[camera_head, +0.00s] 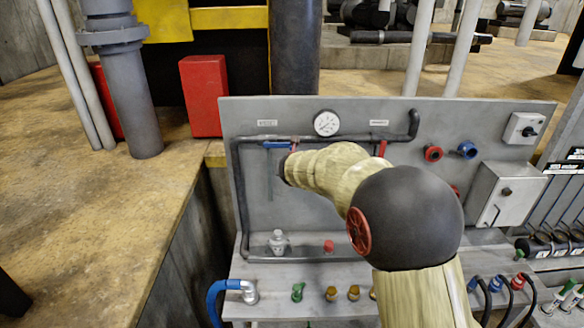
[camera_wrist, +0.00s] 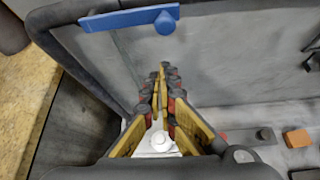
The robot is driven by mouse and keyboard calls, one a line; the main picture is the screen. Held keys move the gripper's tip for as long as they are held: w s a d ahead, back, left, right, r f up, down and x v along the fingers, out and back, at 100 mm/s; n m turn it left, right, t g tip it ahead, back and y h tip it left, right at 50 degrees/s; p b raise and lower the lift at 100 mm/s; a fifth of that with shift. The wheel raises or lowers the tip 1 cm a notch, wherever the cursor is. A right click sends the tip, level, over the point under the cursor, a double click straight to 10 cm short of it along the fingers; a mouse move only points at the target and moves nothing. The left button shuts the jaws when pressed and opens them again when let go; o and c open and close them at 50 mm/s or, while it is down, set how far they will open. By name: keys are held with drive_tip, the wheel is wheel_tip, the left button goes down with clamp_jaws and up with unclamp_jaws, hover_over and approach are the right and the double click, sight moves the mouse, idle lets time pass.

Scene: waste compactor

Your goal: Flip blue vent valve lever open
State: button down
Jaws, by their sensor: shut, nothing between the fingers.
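The blue vent valve lever (camera_head: 272,145) lies roughly level along the dark pipe at the upper left of the grey panel. In the wrist view the blue lever (camera_wrist: 125,19) crosses the top left, with a round blue hub near its right end. My gripper (camera_wrist: 161,69) is shut and empty, its fingertips together below the hub in that view, with a visible gap from the lever. In the head view my arm reaches up to the panel just below and right of the lever, and the fingers are mostly hidden behind it.
A pressure gauge (camera_head: 327,123) and a red lever (camera_head: 382,148) sit to the right on the panel. A dark pipe (camera_head: 241,205) runs down its left side. Red and blue knobs and a grey box (camera_head: 505,193) are further right. A shelf with fittings (camera_head: 300,270) lies below.

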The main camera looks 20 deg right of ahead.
drive_tip(key=p+v, duration=0.2)
drive_tip(key=v, duration=0.7)
drive_tip(key=shift+s, duration=0.5)
